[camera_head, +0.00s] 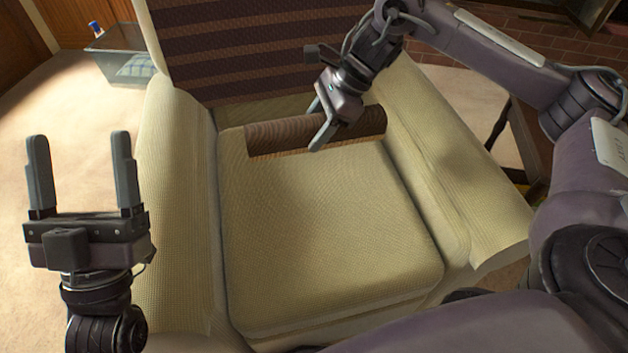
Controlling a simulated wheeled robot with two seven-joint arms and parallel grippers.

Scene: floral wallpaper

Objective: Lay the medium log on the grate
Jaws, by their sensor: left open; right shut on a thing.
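A brown log (281,136) lies crosswise at the back of the armchair's seat cushion, close to the backrest. My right gripper (318,132) reaches down over it from the upper right and is shut on it, with a finger showing on its near side. Whether the log is lifted off the cushion I cannot tell. My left gripper (80,170) is open and empty at the left, its fingers pointing up, beside the armchair's left armrest. I see no grate for certain in this view.
The cream armchair (320,240) fills the middle, with armrests on both sides and a striped cloth (250,45) on its backrest. A clear bin (118,66) stands on the floor at the upper left. Brickwork (545,45) shows at the upper right. Carpet at the left is free.

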